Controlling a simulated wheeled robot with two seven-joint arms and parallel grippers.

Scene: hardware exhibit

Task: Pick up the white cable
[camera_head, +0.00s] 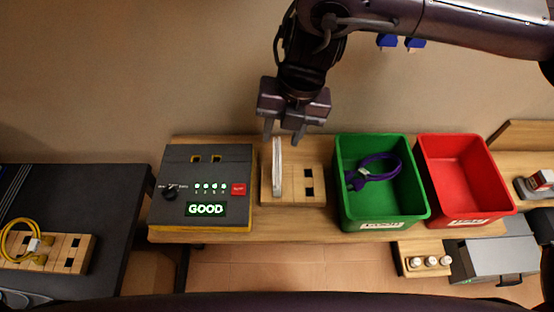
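A white, narrow, upright piece (277,168), which looks like the white cable, stands in the left part of a slotted wooden block (316,172) on the wooden table. My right gripper (283,133) comes in from the upper right and is just above the top end of the white piece. Its two fingers are apart, with nothing seen held between them. I cannot tell whether the fingertips reach around the white piece. My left gripper is not in view.
A tester box (205,165) with a lit "GOOD" display stands left of the block. A green bin (345,209) holding a purple cable (378,172) and a red bin (492,207) stand right. A yellow cable (12,242) lies on a block at far left.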

